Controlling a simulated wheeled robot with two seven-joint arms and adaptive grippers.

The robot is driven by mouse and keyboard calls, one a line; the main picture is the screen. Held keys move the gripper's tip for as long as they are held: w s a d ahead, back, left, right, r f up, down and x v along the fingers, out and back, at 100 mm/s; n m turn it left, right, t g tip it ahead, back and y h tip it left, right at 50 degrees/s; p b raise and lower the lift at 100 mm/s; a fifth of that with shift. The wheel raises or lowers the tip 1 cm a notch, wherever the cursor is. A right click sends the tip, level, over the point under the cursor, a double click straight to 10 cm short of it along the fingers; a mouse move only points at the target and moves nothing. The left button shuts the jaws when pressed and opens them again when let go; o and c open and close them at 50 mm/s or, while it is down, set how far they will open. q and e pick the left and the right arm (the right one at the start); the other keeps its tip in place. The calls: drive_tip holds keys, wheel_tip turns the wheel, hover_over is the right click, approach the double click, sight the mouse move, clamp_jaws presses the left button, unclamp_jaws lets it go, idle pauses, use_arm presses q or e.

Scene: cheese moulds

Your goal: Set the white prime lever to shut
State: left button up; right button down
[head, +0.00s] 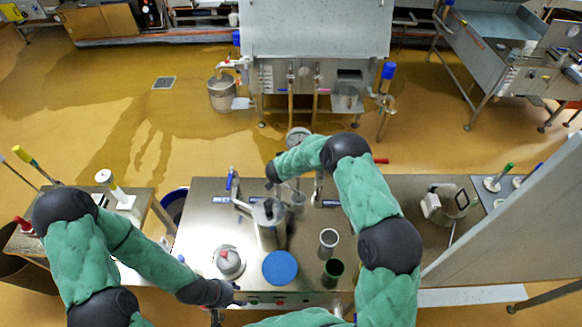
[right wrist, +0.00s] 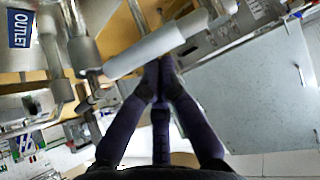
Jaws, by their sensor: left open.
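A long pale white-grey bar (right wrist: 155,50), which looks like the white prime lever, runs slantwise across the right wrist view. My right gripper (right wrist: 160,65) has its dark fingers drawn together, with the tips right at the underside of this bar; I cannot tell whether they touch it. In the head view the right gripper (head: 272,173) is small and partly hidden by my arm above the back of the steel bench (head: 205,225). The lever is not clear there. My left gripper (head: 228,301) is open and empty low over the bench's front edge.
On the bench are a steel jug (head: 268,225), a blue disc (head: 280,268), a grey cup (head: 328,241), a green cup (head: 333,270) and a round red-topped device (head: 229,262). A blue-handled lever (head: 230,180) stands at its back left.

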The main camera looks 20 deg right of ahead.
use_arm(q)
drive_tip(key=shift+r+p, duration=0.7)
use_arm(e)
drive_tip(key=shift+s+a+m+g+h, duration=0.25)
drive_tip(key=shift+s+m+h, duration=0.2)
drive_tip(key=shift+m, duration=0.35)
drive_tip(key=shift+s+a+m+g+h+p, duration=0.15)
drive_tip(key=shift+s+m+g+h+p, duration=0.1)
drive_tip(key=shift+m+g+h+p, duration=0.25)
use_arm(q)
drive_tip(key=shift+f+b, duration=1.5)
drive_tip(key=shift+b, duration=0.5)
use_arm(e)
drive_tip(key=shift+s+a+f+m+g+h, duration=0.1)
drive_tip(key=shift+s+a+m+g+h, duration=0.3)
drive_tip(key=shift+a+m+g, duration=0.9)
drive_tip(key=shift+s+a+r+m+g+h, duration=0.1)
drive_tip(key=shift+s+a+m+g+h, duration=0.4)
drive_tip(key=shift+m, duration=1.4)
drive_tip(key=shift+s+a+f+m+g+h, duration=0.15)
drive_tip(key=shift+s+a+m+g, duration=0.5)
drive_tip(key=shift+m+g, duration=0.8)
use_arm(q)
drive_tip(key=shift+f, duration=0.1)
use_arm(e)
drive_tip(key=shift+w+a, duration=0.2)
drive_tip(key=shift+a, duration=0.1)
drive_tip(key=shift+r, duration=0.25)
